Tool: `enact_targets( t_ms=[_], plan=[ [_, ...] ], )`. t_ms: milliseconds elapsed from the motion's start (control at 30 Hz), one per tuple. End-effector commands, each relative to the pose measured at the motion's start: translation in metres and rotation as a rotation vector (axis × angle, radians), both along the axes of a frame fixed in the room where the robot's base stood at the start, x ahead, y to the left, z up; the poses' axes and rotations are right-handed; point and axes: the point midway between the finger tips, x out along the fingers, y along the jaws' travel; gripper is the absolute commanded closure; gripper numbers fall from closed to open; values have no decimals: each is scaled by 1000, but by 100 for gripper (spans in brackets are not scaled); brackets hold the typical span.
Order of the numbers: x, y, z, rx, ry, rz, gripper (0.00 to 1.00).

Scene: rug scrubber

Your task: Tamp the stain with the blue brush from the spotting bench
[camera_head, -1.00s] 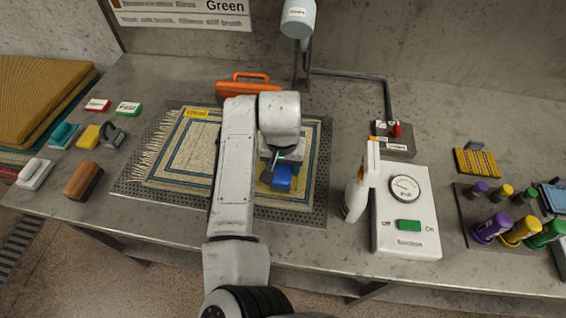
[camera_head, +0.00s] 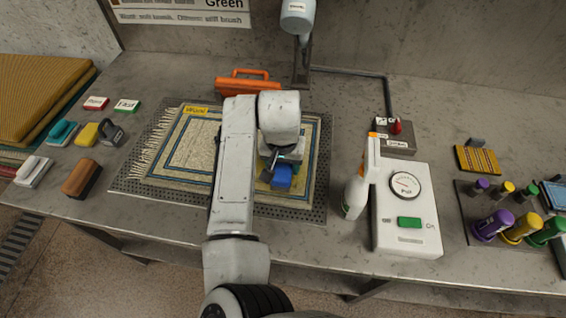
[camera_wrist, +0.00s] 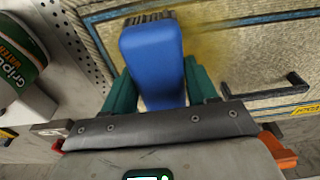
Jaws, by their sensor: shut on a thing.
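The blue brush (camera_wrist: 153,55) is held between the two green fingers of my gripper (camera_wrist: 160,85), with dark bristles at its far end. In the head view the blue brush (camera_head: 281,177) shows below my wrist, over the right part of the rug (camera_head: 200,142). A yellowish stain (camera_wrist: 208,45) lies on the rug beside the brush's bristle end in the wrist view. I cannot tell whether the bristles touch the rug. My gripper (camera_head: 277,168) is partly hidden by my arm in the head view.
The rug lies on a perforated grey plate (camera_head: 318,205). A white spray bottle (camera_head: 358,188) and a gauge box (camera_head: 405,225) stand to its right. An orange tool (camera_head: 247,84) lies behind it. Several brushes, including a brown one (camera_head: 82,178), lie to the left.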

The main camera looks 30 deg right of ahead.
Motion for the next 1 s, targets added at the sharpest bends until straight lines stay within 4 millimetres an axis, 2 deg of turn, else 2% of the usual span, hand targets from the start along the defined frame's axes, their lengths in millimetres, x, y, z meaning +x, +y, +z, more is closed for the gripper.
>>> enact_targets(
  t_ms=[1000],
  plan=[
    [0, 0, -9, 0, 0, 0, 69]
  ],
)
